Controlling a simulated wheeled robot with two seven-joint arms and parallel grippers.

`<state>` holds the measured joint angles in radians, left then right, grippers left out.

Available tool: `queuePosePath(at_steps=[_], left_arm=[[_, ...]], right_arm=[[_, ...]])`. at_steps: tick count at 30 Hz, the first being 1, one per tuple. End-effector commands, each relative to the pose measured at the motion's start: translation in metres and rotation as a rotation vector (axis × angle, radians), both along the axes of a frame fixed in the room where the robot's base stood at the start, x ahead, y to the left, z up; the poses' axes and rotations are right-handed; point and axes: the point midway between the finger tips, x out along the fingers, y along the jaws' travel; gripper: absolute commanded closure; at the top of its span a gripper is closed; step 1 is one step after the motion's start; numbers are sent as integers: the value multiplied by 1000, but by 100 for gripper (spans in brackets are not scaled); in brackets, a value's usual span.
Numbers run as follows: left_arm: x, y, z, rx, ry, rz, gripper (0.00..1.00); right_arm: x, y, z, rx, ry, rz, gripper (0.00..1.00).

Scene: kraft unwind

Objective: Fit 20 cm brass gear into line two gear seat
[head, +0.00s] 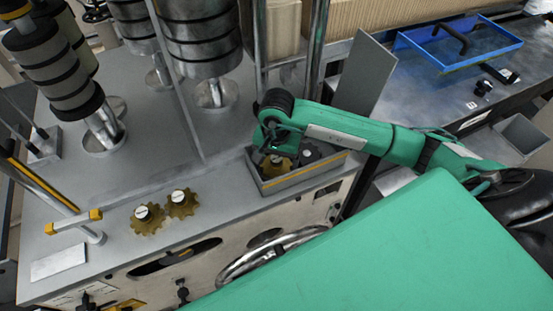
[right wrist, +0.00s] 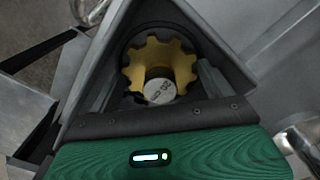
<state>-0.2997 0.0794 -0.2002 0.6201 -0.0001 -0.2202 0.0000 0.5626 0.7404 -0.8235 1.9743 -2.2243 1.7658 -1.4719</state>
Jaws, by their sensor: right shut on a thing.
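A brass gear (head: 275,166) with a pale hub is at the grey open tray (head: 292,184) on the machine's front edge. My right gripper (head: 275,148) reaches down over it and is shut on it. In the right wrist view, the brass gear (right wrist: 160,65) sits between the dark fingers, and its silver hub bears a mark that looks like 20 cm. I cannot tell whether the gear is clear of the tray floor. Two other brass gears, a left one (head: 147,219) and a right one (head: 181,203), stand on the machine top with white-capped hubs. My left gripper is out of view.
A dark grey gear (head: 309,153) is in the tray beside the held gear. Black-banded rollers (head: 198,40) stand at the back. A yellow-ended bar (head: 73,222) is at the left. A blue tray (head: 458,45) lies on the bench at the right. The deck between rollers and gears is clear.

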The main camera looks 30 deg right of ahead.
Motion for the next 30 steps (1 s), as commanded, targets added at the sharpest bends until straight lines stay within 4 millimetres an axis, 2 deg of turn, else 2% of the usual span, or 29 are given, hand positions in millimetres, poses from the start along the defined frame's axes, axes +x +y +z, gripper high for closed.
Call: queuePosePath(at_steps=[5, 6, 9, 15, 19, 23, 30], left_arm=[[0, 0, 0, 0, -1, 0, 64], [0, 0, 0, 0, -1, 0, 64], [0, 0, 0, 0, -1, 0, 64], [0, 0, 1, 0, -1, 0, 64], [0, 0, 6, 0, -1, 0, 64], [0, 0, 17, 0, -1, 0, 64], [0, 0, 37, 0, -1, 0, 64]], right_arm=[[0, 0, 1, 0, -1, 0, 54], [0, 0, 1, 0, -1, 0, 15], [0, 0, 1, 1, -1, 0, 0], [0, 0, 0, -1, 1, 0, 0], [0, 0, 11, -1, -1, 1, 0], [1, 0, 35, -1, -4, 2, 0], [1, 0, 92, -1, -5, 1, 0]])
